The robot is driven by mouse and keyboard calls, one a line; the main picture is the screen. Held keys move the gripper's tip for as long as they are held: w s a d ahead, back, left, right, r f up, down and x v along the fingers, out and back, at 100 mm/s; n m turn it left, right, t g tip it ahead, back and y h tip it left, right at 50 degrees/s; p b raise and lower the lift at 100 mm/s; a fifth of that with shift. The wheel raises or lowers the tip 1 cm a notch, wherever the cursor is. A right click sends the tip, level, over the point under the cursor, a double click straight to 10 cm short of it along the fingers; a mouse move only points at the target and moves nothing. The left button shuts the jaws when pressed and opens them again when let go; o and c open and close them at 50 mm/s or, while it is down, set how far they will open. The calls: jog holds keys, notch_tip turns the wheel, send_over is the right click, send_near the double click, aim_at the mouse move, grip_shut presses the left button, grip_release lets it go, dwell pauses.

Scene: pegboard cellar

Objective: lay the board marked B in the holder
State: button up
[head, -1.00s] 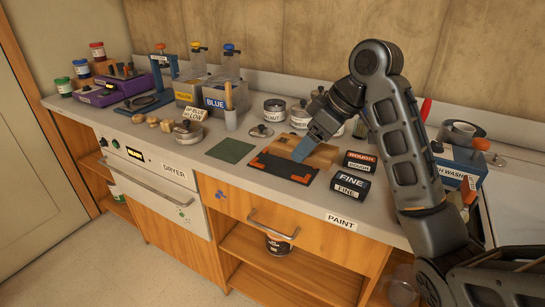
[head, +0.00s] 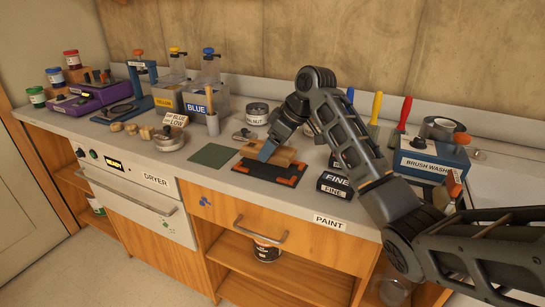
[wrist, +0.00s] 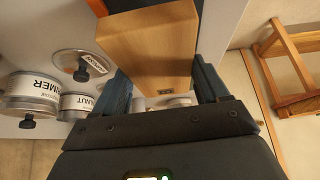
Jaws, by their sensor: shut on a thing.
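A plain light wooden board (head: 284,154) is in my gripper (head: 267,150). In the wrist view the board (wrist: 152,45) lies between the two blue fingers of my gripper (wrist: 163,88). A small dark mark shows on its end, too small to read, so I cannot confirm the B. The holder (head: 262,178) is a black plate with orange corner pieces on the counter. The board is over its rear part and hides some of it. I cannot tell whether they touch. A bit of holder shows past the board in the wrist view (wrist: 97,6).
A green mat (head: 213,155) lies left of the holder. The black FINE block (head: 334,185) stands close to its right. Paint cans (head: 257,115) stand behind, and a BRUSH WASH box (head: 432,158) stands farther right. The counter's front edge is just before the holder.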

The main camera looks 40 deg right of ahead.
aim_at(277, 150)
jog(key=shift+f, duration=1.75)
jog(key=shift+f, duration=0.1)
jog(key=o, duration=1.2)
jog(key=v, duration=1.2)
